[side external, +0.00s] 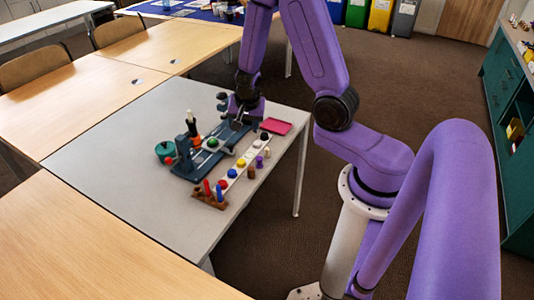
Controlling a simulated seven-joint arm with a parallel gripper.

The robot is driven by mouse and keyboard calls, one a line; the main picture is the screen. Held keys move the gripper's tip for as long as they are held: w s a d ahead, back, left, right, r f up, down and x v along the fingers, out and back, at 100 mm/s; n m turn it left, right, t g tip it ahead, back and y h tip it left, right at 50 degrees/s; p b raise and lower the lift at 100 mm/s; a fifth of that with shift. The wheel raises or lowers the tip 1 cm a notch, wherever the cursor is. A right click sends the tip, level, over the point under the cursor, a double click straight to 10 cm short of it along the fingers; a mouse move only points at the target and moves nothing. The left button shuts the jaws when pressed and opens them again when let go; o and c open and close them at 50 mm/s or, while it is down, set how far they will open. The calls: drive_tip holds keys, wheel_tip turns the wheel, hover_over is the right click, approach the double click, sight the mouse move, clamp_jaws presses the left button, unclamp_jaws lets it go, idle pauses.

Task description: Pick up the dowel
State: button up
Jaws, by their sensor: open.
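My gripper (238,122) is low over the far right end of a dark grey-blue apparatus (184,167) on the grey table. Its fingers are small and dark here, and I see nothing held between them. No thing can be named the dowel for sure. A short brown upright cylinder (252,172) stands right of a white strip, nearer the camera than my gripper and apart from it. Thin red (207,188) and blue (219,192) rods stand in a brown wooden block (208,201) at the table's near side.
The white strip (231,181) carries several coloured knobs. A purple peg (259,162), a pink tray (276,126), a teal pot (165,150) and a tall black-and-white tool (190,121) stand nearby. The grey table (120,175) is clear at left and front.

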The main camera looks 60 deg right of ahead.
drive_tip(key=s+d+f+m+g+h, duration=0.1)
drive_tip(key=s+d+m+g, duration=0.1)
drive_tip(key=s+d, duration=0.15)
approach(267, 149)
drive_tip(key=shift+m+h, duration=0.3)
drive_tip(key=x, duration=0.5)
drive_tip(key=shift+s+f, duration=0.15)
drive_tip(key=shift+s, duration=0.15)
drive_tip(key=shift+w+a+x, duration=0.15)
drive_tip(key=shift+x, duration=1.2)
drive_tip(key=shift+w+a+x, duration=0.1)
drive_tip(key=shift+w+x, duration=0.1)
drive_tip(key=shift+x, duration=1.1)
drive_tip(key=shift+f, duration=0.1)
clamp_jaws()
